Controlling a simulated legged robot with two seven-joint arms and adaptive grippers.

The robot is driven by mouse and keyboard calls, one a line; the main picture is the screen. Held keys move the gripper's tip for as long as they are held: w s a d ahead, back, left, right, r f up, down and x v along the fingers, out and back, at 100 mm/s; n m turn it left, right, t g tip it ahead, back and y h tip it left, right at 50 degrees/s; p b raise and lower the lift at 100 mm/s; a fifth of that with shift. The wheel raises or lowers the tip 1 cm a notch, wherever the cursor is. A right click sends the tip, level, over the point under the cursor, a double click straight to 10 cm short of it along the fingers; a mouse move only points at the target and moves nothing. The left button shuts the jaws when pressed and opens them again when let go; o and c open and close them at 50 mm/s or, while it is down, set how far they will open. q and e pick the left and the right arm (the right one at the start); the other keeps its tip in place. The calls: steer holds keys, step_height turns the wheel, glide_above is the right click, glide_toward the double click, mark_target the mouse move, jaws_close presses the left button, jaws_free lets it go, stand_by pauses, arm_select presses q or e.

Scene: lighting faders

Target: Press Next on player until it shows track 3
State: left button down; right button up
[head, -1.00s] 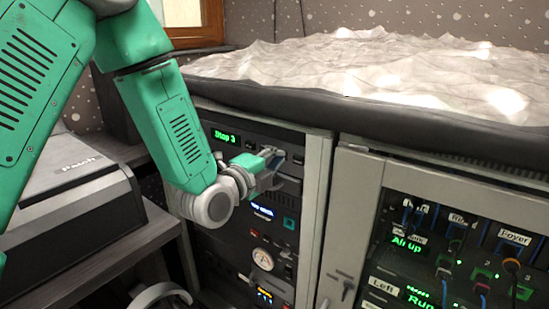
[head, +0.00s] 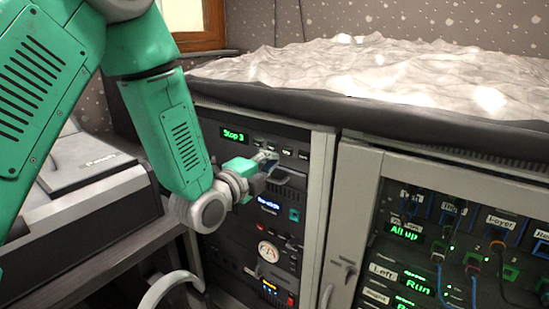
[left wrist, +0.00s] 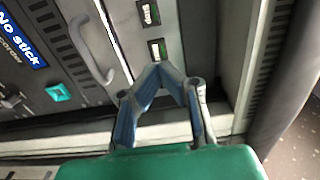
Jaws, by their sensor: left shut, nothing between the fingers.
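The player (head: 222,118) is the top dark unit in the rack, and its green display (head: 235,135) reads "Stop 3". A row of small buttons (head: 287,152) runs to the right of the display; their labels are too small to read. My left gripper (head: 267,156) is shut and empty, its fingertips just in front of or below this row. In the left wrist view its fingertips (left wrist: 160,68) meet near a small lit button (left wrist: 157,50), with another button (left wrist: 150,14) farther up. I cannot tell whether they touch it. My right gripper is not in view.
Below the player is a recorder unit with a blue display (left wrist: 15,30), "No stick" in the wrist view, and a handle (left wrist: 90,50) close to my fingers. A padded ledge (head: 300,105) overhangs the rack.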

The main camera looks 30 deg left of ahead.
arm_select(q)
steer(key=s+p, duration=0.1)
steer(key=s, duration=0.7)
steer(key=shift+a+f, duration=0.2)
steer(key=shift+a, duration=0.25)
steer(key=s+d+f+n+g+y+p, duration=0.1)
steer(key=s+f+n+g+p, duration=0.3)
steer(key=f, duration=0.5)
steer(key=s+d+f+n+g+p, duration=0.1)
steer(key=s+f+n+g, duration=0.4)
steer(key=f, duration=0.4)
steer(key=s+d+f+n+g+p, duration=0.1)
steer(key=s+f+n+g, duration=0.3)
steer(key=s, duration=0.5)
steer(key=s+d+f+n+g+p, duration=0.1)
steer(key=s+f+n+g, duration=0.3)
steer(key=s, duration=0.5)
steer(key=shift+f+n+y+p, duration=0.3)
steer(key=shift+f+n+p, duration=0.25)
steer(key=shift+n+p, duration=0.2)
